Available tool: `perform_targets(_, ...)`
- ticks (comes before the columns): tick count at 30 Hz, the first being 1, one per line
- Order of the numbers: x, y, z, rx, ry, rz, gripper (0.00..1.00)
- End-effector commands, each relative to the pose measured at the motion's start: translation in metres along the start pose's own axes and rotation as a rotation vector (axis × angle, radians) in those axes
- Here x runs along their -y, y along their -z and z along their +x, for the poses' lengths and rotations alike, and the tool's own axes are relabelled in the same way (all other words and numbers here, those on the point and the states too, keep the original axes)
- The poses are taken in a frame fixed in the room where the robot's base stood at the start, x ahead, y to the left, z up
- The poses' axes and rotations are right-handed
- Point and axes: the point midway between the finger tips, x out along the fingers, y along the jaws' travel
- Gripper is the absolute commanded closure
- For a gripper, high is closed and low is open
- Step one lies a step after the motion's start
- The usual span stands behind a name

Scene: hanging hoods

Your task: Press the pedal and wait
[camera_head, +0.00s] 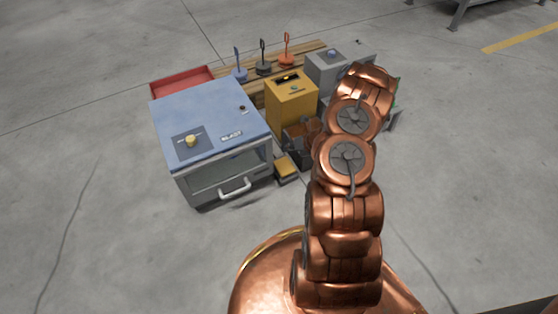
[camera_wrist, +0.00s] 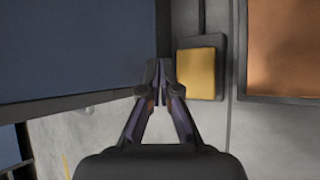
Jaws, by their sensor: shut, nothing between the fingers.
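The pedal, a small yellow pad in a dark frame (camera_head: 286,167), is low by the right side of the blue cabinet in the head view. In the wrist view the yellow pad (camera_wrist: 202,74) lies just right of my fingertips. In the head view my gripper is dark and partly hidden by my copper arm, close to the pedal.
The blue cabinet (camera_head: 211,113) has a glass front, handle and yellow knob; its dark blue side (camera_wrist: 75,45) fills the left of the wrist view. Floor in front is clear.

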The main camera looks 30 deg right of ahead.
Motion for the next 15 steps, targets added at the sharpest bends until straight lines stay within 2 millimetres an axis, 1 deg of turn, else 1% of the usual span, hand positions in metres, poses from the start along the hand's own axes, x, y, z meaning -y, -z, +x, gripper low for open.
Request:
perform_targets(8, -0.0051, -0.0003, 0.0035, -0.005, -0.005, -0.008, 1.00)
perform_targets(15, -0.0006, 0.0034, 0.0079, -0.004, -0.004, -0.007, 1.00)
